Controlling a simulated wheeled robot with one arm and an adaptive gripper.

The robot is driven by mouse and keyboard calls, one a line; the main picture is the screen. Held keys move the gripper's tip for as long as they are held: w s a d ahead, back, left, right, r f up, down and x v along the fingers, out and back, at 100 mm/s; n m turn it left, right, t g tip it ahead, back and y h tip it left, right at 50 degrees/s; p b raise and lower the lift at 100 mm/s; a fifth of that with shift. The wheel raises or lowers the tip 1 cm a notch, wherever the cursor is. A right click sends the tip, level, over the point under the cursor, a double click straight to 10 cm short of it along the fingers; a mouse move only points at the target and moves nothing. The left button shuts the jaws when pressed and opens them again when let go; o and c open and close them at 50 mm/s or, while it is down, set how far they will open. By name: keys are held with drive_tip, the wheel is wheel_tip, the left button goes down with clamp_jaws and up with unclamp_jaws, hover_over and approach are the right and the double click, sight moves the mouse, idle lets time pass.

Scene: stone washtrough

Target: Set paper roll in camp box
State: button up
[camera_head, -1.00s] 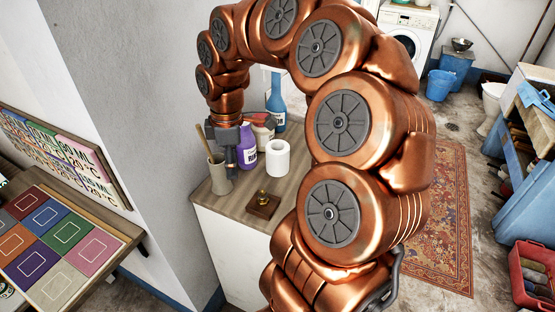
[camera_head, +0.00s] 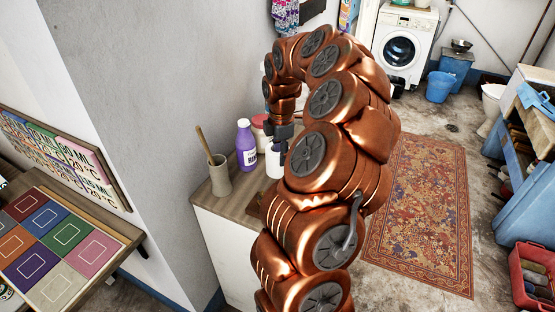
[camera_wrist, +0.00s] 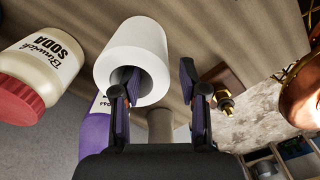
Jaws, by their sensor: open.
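The white paper roll (camera_head: 272,163) stands on the counter, partly hidden by my arm. In the wrist view the roll (camera_wrist: 135,48) is seen with its core hole facing me. My gripper (camera_wrist: 157,78) is open; its left finger overlaps the hole and its right finger is beside the roll on the right. Nothing is clearly held. In the head view my gripper (camera_head: 282,145) is by the roll, mostly behind my arm. I cannot pick out the camp box with certainty.
A purple bottle (camera_head: 246,146), a beige cup with a wooden stick (camera_head: 219,175) and a soda jar (camera_wrist: 45,62) stand near the roll. A wooden block with a brass fitting (camera_wrist: 228,84) is to its right. A red box (camera_head: 532,275) is on the floor.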

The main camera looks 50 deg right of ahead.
drive_tip(key=shift+a+f+p, duration=0.1)
drive_tip(key=shift+f+p, duration=0.8)
drive_tip(key=shift+f, duration=1.65)
drive_tip(key=shift+c, duration=0.4)
clamp_jaws()
